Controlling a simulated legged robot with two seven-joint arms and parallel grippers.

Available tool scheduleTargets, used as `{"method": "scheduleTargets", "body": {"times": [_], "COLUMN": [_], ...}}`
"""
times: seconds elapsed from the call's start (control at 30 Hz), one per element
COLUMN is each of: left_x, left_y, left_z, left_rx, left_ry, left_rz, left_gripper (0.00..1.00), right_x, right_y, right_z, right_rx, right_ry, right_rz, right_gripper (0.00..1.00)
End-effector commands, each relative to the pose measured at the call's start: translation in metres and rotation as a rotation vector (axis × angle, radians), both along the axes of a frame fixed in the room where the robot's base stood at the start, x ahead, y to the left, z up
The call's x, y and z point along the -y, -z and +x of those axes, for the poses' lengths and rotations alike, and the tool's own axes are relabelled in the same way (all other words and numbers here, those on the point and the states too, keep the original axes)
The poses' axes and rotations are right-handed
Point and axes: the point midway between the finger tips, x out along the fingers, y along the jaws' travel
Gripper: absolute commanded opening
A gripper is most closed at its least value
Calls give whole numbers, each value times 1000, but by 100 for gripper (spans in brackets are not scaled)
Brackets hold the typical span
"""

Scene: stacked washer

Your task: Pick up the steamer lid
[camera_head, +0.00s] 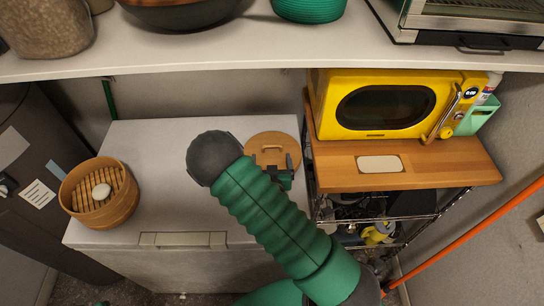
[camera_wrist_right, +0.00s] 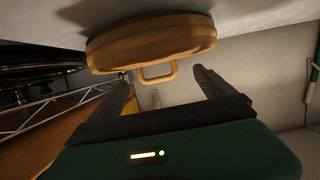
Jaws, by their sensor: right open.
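The steamer lid (camera_head: 262,146) is a round light-wood disc lying on the white top in the middle of the head view. In the right wrist view the lid (camera_wrist_right: 150,36) shows upside down against the white surface, with its loop handle (camera_wrist_right: 158,76) pointing into the gap between my fingers. My right gripper (camera_wrist_right: 165,84) is open, with one finger on each side of the handle and nothing visibly gripped. In the head view the right gripper (camera_head: 285,178) is at the lid's near edge, partly hidden by my arm. My left gripper is not in view.
A bamboo steamer basket (camera_head: 122,207) with a small white round piece in it stands at the left of the white top (camera_head: 150,145). A yellow microwave (camera_head: 340,125) stands on a wooden shelf (camera_head: 450,168) at the right. A long shelf (camera_head: 270,50) crosses above.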

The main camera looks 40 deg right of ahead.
Motion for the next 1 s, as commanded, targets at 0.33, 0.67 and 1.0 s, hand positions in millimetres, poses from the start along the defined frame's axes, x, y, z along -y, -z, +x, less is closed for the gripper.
{"method": "scheduleTargets", "body": {"times": [0.33,0.67,1.0], "left_x": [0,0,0], "left_y": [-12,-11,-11], "left_z": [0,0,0], "left_rx": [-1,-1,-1], "left_ry": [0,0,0], "left_rz": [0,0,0], "left_gripper": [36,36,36], "right_x": [32,32,31], "right_y": [13,13,13], "right_z": [29,29,29], "right_rx": [0,1,0], "right_ry": [0,0,0], "right_rz": [0,0,0], "right_gripper": [93,68,23]}}
